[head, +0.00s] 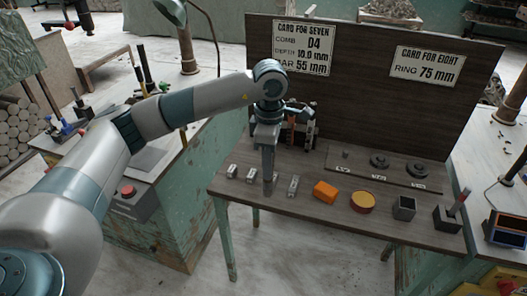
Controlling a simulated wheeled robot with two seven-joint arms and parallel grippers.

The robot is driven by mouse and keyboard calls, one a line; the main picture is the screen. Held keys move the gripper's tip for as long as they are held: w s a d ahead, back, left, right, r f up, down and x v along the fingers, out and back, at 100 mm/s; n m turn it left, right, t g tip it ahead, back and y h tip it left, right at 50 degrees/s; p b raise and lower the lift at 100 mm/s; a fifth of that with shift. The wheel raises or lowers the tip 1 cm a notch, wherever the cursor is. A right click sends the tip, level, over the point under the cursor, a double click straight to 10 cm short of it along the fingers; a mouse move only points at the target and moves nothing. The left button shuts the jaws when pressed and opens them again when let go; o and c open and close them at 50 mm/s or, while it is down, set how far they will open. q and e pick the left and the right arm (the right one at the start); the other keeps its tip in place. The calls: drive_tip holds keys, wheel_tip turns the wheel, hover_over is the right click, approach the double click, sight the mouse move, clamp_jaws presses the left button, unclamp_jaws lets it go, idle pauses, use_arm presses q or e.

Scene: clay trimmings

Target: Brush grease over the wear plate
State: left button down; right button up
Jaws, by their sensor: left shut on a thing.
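My left gripper (268,188) points straight down over the front left of the dark wooden bench (315,208). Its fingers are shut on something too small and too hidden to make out. It stands in a row of small metal pieces, with two to its left (232,171) and one just to its right (293,186). A round yellow-topped tin (362,202) and an orange block (325,192) stand further right. A dark block with a reddish-tipped stick (452,212) stands near the right end. I cannot tell which item is the wear plate. My right gripper is out of view.
A flat dark panel with round black discs (380,162) lies behind the tin. A small open grey box (404,208) stands right of the tin. A tall back board (380,100) with two printed cards closes the rear. A mechanism (303,125) stands behind my gripper.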

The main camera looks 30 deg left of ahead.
sight(271, 185)
use_arm(q)
drive_tip(key=s+d+f+m, duration=0.1)
drive_tip(key=s+d+m, duration=0.1)
drive_tip(key=s+m, duration=0.5)
drive_tip(key=s+d+f+m, duration=0.1)
drive_tip(key=s+d+m, duration=0.2)
drive_tip(key=m, duration=1.1)
drive_tip(key=shift+s+d, duration=0.2)
drive_tip(key=shift+s, duration=1.65)
